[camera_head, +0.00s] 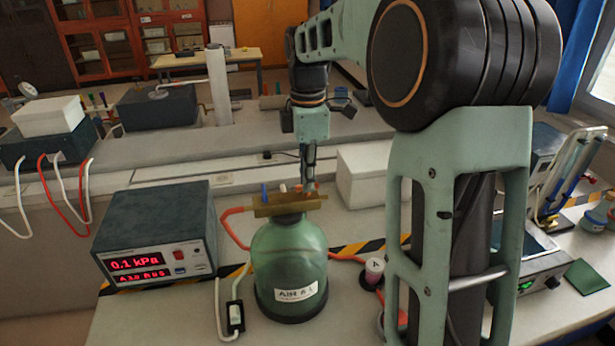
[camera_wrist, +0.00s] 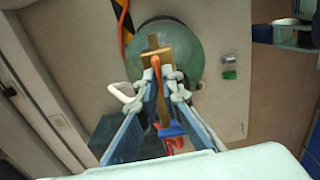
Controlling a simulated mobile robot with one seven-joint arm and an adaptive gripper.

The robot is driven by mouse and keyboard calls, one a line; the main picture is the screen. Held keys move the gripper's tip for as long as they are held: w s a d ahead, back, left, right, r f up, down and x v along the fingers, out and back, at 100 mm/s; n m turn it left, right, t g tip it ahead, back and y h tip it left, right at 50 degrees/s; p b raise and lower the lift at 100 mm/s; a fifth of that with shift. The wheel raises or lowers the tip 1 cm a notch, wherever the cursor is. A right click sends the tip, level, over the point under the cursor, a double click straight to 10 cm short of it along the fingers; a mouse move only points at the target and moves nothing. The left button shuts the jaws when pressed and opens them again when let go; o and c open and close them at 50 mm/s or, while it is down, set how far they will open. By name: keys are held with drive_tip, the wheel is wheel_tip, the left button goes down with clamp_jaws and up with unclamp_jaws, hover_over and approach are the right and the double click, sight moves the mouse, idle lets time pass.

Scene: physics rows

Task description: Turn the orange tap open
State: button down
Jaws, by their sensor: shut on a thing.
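The orange tap (camera_head: 298,188) sits on a brass manifold (camera_head: 290,207) on top of the green bottle (camera_head: 290,262) labelled AIR. My gripper (camera_head: 309,186) reaches down from above onto the manifold's right part. In the wrist view, the orange tap (camera_wrist: 156,64) lies between the fingertips of my gripper (camera_wrist: 160,84), which are shut on it. The fingers partly hide the tap in the head view. A blue tap (camera_head: 264,193) stands at the manifold's left part and also shows in the wrist view (camera_wrist: 171,130).
A display box (camera_head: 155,235) reading 0.1 kPa stands left of the bottle. A white box (camera_head: 365,173) stands behind, to the right. A cabled switch (camera_head: 235,315) lies in front. Orange hoses leave both sides. My arm hides part of the right side.

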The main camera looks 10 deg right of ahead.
idle(0.3)
drive_tip(key=c, duration=2.1)
unclamp_jaws()
wheel_tip(320, 180, up, 12)
